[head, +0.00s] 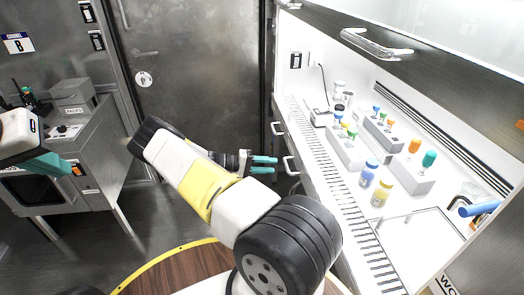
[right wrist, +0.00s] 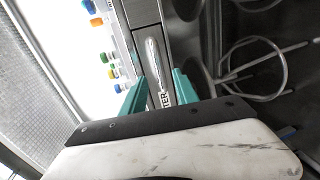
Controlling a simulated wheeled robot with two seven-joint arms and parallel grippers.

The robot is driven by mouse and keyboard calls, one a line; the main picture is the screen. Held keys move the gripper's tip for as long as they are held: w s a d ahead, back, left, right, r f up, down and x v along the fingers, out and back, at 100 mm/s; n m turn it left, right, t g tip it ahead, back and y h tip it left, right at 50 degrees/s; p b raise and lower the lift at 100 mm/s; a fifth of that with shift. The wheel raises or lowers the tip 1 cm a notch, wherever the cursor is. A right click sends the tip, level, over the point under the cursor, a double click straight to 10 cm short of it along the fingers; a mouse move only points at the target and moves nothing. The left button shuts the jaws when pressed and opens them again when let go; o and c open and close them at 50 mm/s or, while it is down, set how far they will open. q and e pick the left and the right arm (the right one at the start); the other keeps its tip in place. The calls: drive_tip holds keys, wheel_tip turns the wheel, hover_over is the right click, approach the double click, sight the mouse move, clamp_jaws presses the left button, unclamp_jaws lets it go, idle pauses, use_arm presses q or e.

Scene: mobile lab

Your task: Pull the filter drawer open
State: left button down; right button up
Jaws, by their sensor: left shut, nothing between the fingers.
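The drawer front (right wrist: 148,17) is a grey metal panel under the white workbench. It carries a bright bar handle (right wrist: 153,57) and a label (right wrist: 165,99) on which only "TER" is readable. My right gripper (right wrist: 158,87) is open, with its teal fingers on either side of the label and the lower end of the handle. In the head view my right gripper (head: 264,165) is just left of a bench-front handle (head: 291,166), apart from it and empty. The drawer looks flush with the bench front. My left gripper (head: 46,163) is shut and empty at the far left.
The white bench (head: 312,146) holds racks of colored vials and loose bottles (head: 369,172). A second handle (head: 277,128) sits farther along the bench front. A grey cabinet (head: 85,140) stands at left, a metal door (head: 195,70) behind. The aisle floor between is free.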

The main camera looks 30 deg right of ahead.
sight(286, 165)
drive_tip(key=x, duration=0.7)
drive_tip(key=shift+s+d, duration=0.15)
drive_tip(key=shift+d, duration=0.1)
clamp_jaws()
idle(1.1)
